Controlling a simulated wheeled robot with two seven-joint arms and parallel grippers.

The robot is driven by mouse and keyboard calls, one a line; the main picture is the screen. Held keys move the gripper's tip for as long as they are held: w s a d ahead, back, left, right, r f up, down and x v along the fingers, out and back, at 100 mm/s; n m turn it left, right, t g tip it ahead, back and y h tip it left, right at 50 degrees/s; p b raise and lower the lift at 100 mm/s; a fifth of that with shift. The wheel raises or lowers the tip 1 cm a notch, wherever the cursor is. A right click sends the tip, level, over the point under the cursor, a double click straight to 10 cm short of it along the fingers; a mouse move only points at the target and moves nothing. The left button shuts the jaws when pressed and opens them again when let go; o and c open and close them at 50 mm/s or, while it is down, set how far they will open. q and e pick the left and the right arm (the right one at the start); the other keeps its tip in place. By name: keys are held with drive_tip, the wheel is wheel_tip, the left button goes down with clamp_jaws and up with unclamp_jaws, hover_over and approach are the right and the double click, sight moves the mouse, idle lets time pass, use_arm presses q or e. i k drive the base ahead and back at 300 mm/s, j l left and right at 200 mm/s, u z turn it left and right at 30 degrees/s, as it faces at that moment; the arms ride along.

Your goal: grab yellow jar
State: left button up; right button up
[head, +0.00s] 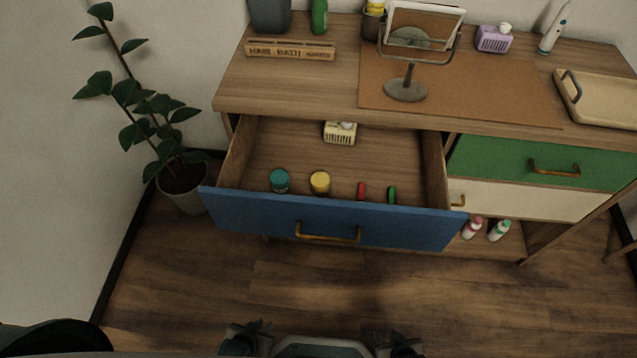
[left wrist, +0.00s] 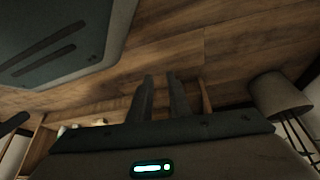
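The yellow jar (head: 320,183) stands in the open drawer, near its blue front and a little left of the middle. Its round yellow lid faces up. My left gripper (head: 246,336) is low in the head view, well in front of the drawer and apart from the jar. In the left wrist view its two fingers (left wrist: 160,95) stand apart with nothing between them. My right gripper (head: 400,344) is at the bottom edge, also far from the jar. Its finger gap is not clear.
A teal-lidded jar (head: 280,181) stands left of the yellow one; red (head: 361,191) and green (head: 391,195) items lie to its right. The blue drawer front (head: 270,222) stands between. A plant (head: 183,185) is at left.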

sight(320, 181)
drive_tip(key=k+l+z, duration=0.25)
drive_tip(key=k+l, duration=0.2)
drive_tip(key=k+l+z, duration=0.25)
drive_tip(key=k+l, duration=0.3)
drive_tip(key=k, duration=0.05)
